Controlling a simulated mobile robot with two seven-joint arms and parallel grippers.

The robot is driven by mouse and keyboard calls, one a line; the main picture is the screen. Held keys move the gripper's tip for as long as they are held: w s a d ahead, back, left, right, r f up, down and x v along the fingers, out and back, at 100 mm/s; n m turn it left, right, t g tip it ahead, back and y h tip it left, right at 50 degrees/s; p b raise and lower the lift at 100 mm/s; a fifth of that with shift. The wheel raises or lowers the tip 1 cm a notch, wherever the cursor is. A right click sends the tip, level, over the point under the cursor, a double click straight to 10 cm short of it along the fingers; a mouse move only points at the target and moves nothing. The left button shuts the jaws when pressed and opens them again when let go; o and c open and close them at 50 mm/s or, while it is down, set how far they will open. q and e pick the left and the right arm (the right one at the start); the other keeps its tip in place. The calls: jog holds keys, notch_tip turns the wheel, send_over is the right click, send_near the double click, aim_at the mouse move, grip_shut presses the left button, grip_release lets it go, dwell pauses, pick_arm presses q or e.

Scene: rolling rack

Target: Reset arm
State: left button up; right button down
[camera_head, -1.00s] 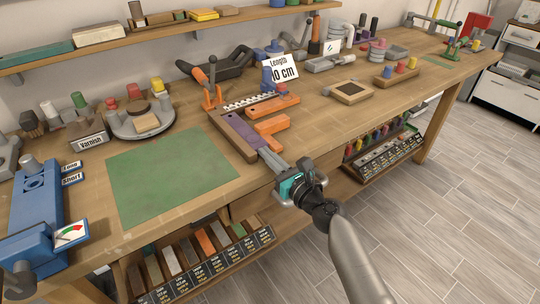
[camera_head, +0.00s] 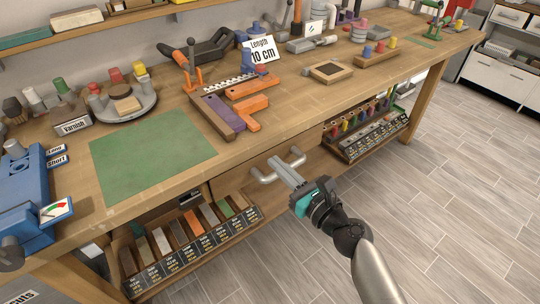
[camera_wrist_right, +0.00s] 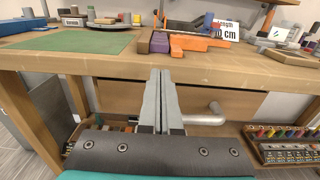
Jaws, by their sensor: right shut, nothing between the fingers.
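My right gripper (camera_head: 287,170) is in front of the workbench, just below the table edge. Its two grey fingers are together with nothing between them, as the right wrist view (camera_wrist_right: 160,100) also shows. The fingertips point at the wooden drawer front (camera_wrist_right: 130,98). The silver drawer handle (camera_head: 264,178) is right beside and behind the fingers; whether they touch it I cannot tell. In the right wrist view the handle (camera_wrist_right: 205,117) shows to the right of the fingers. My left gripper is not in view.
The bench top (camera_head: 290,118) carries a green mat (camera_head: 150,150), a purple and orange jig (camera_head: 218,115), a blue device (camera_head: 30,200) and a "10 cm" sign (camera_head: 261,49). Racks of wood samples (camera_head: 195,250) and coloured tools (camera_head: 365,138) hang below. The floor (camera_head: 450,160) at right is clear.

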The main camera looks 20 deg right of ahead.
jog(key=s+f+n+g+h, duration=0.1)
jog(key=s+f+n+g, duration=0.3)
jog(key=f, duration=0.6)
jog(key=s+f+n+g+h, duration=0.1)
jog(key=s+f+n, duration=0.3)
jog(key=f, duration=0.5)
jog(key=s+f+n+g+h, duration=0.1)
jog(key=s+f+n+g, duration=0.2)
jog(key=f+n, duration=0.5)
jog(key=s+d+f+n+g+h, duration=0.1)
jog(key=s+f+n+g, duration=0.1)
jog(key=s+f+n, duration=0.4)
jog(key=s+d+f+n+g+h, duration=0.1)
jog(key=s+f+n, duration=0.5)
jog(key=s, duration=0.7)
jog(key=s+d+f+n+g+h, duration=0.1)
jog(key=s+f+n+g, duration=0.3)
jog(key=s, duration=0.6)
notch_tip(320, 180, down, 3)
jog(key=d+n, duration=0.1)
jog(key=n, duration=0.1)
jog(key=shift+s+d+r+n+g, duration=0.2)
jog(key=shift+s+n+g, duration=0.1)
jog(key=shift+g, duration=0.1)
